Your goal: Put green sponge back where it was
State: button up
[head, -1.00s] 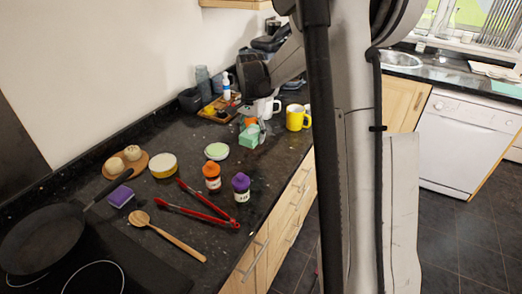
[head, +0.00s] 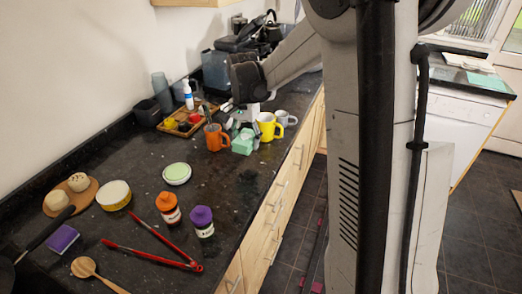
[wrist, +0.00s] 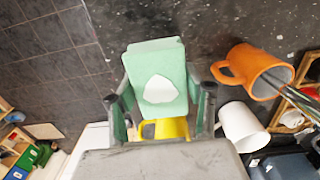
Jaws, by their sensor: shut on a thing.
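The green sponge (head: 242,145) is a pale green block near the counter's front edge in the head view. In the wrist view the sponge (wrist: 153,60) shows a white patch on its face and sits between both fingers. My gripper (head: 244,128) is shut on it from above; it also shows in the wrist view (wrist: 160,100). I cannot tell whether the sponge touches the counter.
An orange mug (head: 213,139) stands left of the sponge, a yellow mug (head: 267,127) to its right and a white mug (head: 287,117) beyond. Counter between is clear.

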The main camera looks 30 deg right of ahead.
send_over(259, 156)
notch_tip(259, 156, down, 3)
jog(key=shift+f, duration=2.2)
jog(key=shift+f, duration=0.2)
jog(key=o, duration=1.1)
jog(key=shift+r, duration=0.1)
jog(key=shift+r, duration=0.1)
